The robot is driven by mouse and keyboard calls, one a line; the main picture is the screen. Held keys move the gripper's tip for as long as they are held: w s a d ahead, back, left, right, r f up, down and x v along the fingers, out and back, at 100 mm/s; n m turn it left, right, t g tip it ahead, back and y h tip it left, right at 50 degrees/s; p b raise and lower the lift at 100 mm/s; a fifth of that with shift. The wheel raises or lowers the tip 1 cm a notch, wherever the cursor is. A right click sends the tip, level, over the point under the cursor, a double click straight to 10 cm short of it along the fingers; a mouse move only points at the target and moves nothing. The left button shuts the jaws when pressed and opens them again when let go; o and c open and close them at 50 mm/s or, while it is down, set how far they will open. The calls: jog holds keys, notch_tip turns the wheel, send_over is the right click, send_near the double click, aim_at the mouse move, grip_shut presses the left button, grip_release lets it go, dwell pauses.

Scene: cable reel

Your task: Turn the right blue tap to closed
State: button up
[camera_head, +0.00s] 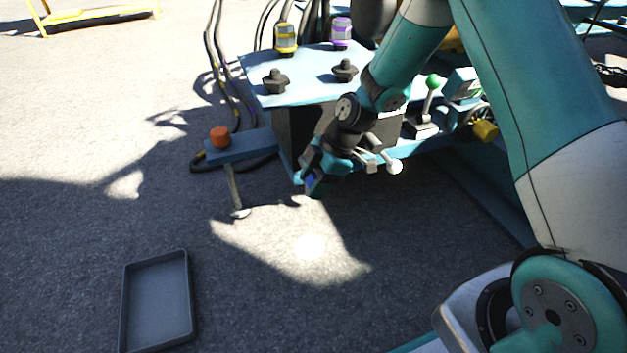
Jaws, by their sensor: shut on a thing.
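My gripper (327,165) is low at the front of the teal machine, at the end of my arm reaching down from the upper right. It is shut on a blue part (311,182), which seems to be the right blue tap. Only a small patch of blue shows beside the gripper; the jaws and most of the tap are hidden by my wrist. The tap's angle cannot be told. Pale grey fittings (385,161) stick out just right of the gripper; whether they belong to the machine is unclear.
The teal panel (300,88) carries black knobs (276,82) and a yellow lamp (286,38) and purple lamp (341,32). A grey tray (157,303) lies on open asphalt.

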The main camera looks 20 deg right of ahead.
jog(key=shift+d+r+y+p, duration=0.15)
jog(key=shift+y+p, duration=0.25)
jog(key=shift+y, duration=1.7)
jog(key=o, duration=0.6)
jog(key=shift+o, duration=0.2)
jog(key=p+v, duration=0.7)
jog(key=v, duration=1)
jog(key=shift+d+p, duration=0.35)
